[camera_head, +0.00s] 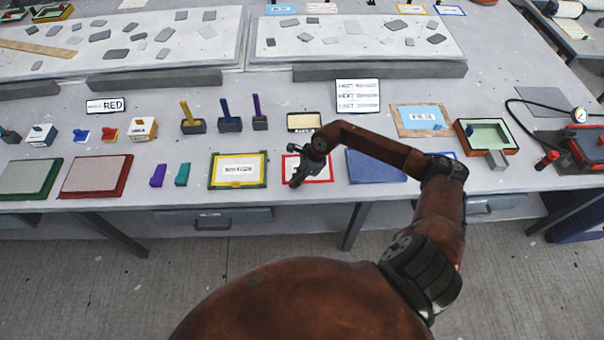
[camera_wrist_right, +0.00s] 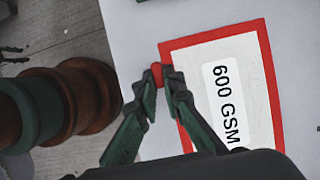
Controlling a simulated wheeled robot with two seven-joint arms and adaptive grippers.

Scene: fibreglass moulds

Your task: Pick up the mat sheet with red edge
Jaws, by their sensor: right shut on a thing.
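The mat sheet with red edge (camera_head: 326,168) lies near the front edge of the table, left of a blue pad. In the right wrist view the sheet (camera_wrist_right: 256,80) is white with a red border and a "600 GSM" label. My right gripper (camera_head: 298,180) is over its left front part and hides some of it. In the right wrist view my right gripper (camera_wrist_right: 158,76) is shut on a small red tab at the sheet's edge. The sheet looks flat; I cannot tell whether it is off the table. My left gripper is not in view.
A yellow-and-green-edged sheet (camera_head: 238,184) lies to the left, a blue pad (camera_head: 374,168) to the right. Purple (camera_head: 158,176) and teal (camera_head: 182,175) blocks stand farther left, beside the red-edged pad (camera_head: 97,175). A black-framed tray (camera_head: 304,122) is behind.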

